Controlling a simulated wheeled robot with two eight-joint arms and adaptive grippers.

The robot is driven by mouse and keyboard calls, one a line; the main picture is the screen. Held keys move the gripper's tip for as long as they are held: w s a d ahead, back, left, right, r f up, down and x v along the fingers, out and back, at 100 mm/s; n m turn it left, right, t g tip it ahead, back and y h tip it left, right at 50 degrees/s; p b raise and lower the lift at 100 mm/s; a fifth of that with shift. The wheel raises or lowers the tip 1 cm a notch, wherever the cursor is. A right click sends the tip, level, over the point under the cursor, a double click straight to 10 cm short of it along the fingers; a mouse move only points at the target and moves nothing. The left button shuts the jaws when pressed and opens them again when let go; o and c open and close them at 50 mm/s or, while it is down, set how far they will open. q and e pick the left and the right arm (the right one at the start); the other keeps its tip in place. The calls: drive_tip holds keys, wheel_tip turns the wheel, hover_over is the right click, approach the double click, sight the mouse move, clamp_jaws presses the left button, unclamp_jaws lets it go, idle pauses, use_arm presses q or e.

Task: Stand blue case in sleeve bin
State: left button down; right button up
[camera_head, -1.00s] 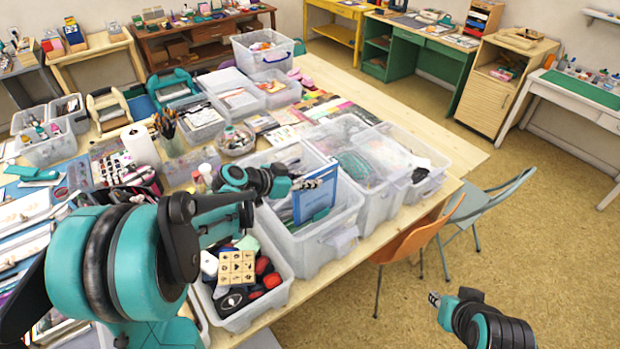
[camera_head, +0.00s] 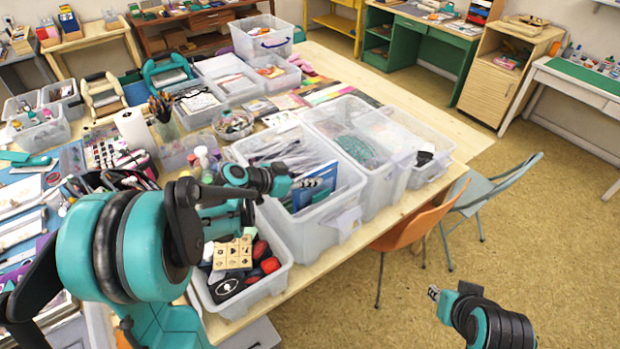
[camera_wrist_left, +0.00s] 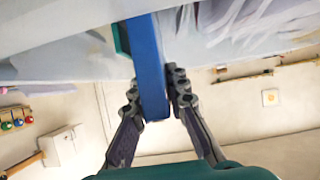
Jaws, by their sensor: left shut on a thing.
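The blue case (camera_head: 318,180) stands upright and slightly tilted in the translucent sleeve bin (camera_head: 315,232), with its upper part showing above the contents. Its lower part is hidden by the bin wall. My left gripper (camera_head: 284,185) is at the case's left edge in the head view. The left wrist view shows its two fingers (camera_wrist_left: 156,96) shut on the blue case (camera_wrist_left: 147,60), one on each side. Pale sleeves (camera_wrist_left: 235,22) lie close beside the case there. My right gripper (camera_head: 433,293) is at the lower right over the floor, too small to tell its jaws.
A bin of stamps (camera_head: 248,300) with wooden blocks stands in front of the sleeve bin. Another clear bin (camera_head: 385,185) stands right against it. An orange chair (camera_head: 415,225) is beside the table.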

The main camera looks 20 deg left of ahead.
idle(0.3)
use_arm(q)
drive_tip(key=c, duration=1.4)
unclamp_jaws()
drive_tip(key=shift+r, duration=0.1)
drive_tip(key=v, duration=1.2)
drive_tip(key=shift+s+d+f+n+g+y+b, duration=0.3)
drive_tip(key=shift+s+d+f+n+y, duration=0.9)
drive_tip(key=shift+s, duration=1.5)
drive_tip(key=shift+s+d+f+n+g+y+b, duration=0.1)
drive_tip(key=shift+s+d+f+n+g+y, duration=0.4)
drive_tip(key=shift+s+d+f+n+y, duration=1.45)
drive_tip(key=shift+s+d+f+n+g+y+b, duration=0.15)
drive_tip(key=shift+s+d+n+g+y, duration=0.35)
drive_tip(key=shift+s, duration=3)
